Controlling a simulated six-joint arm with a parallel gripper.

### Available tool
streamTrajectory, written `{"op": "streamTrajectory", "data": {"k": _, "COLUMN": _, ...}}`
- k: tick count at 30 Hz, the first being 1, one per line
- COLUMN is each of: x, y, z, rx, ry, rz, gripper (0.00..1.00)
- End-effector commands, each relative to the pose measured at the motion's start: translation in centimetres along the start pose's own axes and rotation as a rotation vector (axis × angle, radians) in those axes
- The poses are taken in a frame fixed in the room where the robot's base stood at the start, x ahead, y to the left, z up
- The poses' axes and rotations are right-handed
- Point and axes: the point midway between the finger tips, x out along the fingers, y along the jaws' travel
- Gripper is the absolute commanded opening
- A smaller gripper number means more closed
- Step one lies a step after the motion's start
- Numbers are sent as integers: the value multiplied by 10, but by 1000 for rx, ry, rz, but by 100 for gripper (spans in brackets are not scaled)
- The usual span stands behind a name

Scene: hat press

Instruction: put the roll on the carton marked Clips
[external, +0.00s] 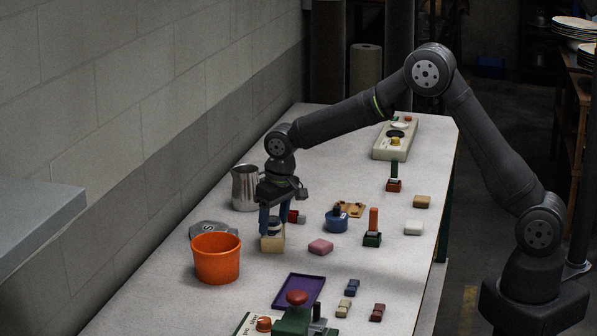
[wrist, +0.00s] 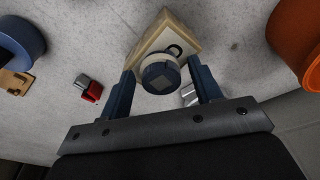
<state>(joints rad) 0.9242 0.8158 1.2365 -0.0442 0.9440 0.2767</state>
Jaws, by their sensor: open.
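The carton (external: 272,244) is a small pale tan block on the table. In the wrist view the carton (wrist: 166,32) shows a dark paper-clip mark on its top. The roll (wrist: 160,76) is a short round piece with a white side and a dark grey end. It stands upright over the carton's top and appears to rest on it, partly past one corner in the wrist view. In the external view the roll (external: 273,226) shows as dark and white bands. My gripper (wrist: 162,84) is open, with one blue finger on each side of the roll and small gaps visible.
An orange bucket (external: 217,262) stands close at the left, a metal pitcher (external: 245,188) behind. A grey piece marked S (external: 211,230), a red-and-grey block (wrist: 88,88), a blue round pot (external: 337,222) and a pink block (external: 320,247) are nearby. A purple tray (external: 298,290) lies in front.

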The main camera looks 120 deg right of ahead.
Motion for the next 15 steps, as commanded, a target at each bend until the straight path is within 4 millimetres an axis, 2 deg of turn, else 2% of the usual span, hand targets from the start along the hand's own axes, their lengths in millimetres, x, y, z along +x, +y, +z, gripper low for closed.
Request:
{"op": "streamTrajectory", "data": {"k": 4, "x": -3, "y": 0, "z": -1, "rx": 0, "ry": 1, "rz": 0, "gripper": 58}}
{"op": "streamTrajectory", "data": {"k": 7, "x": -13, "y": 0, "z": -1, "rx": 0, "ry": 3, "rz": -1, "gripper": 58}}
{"op": "streamTrajectory", "data": {"k": 15, "x": -68, "y": 0, "z": -1, "rx": 0, "ry": 4, "rz": -1, "gripper": 58}}
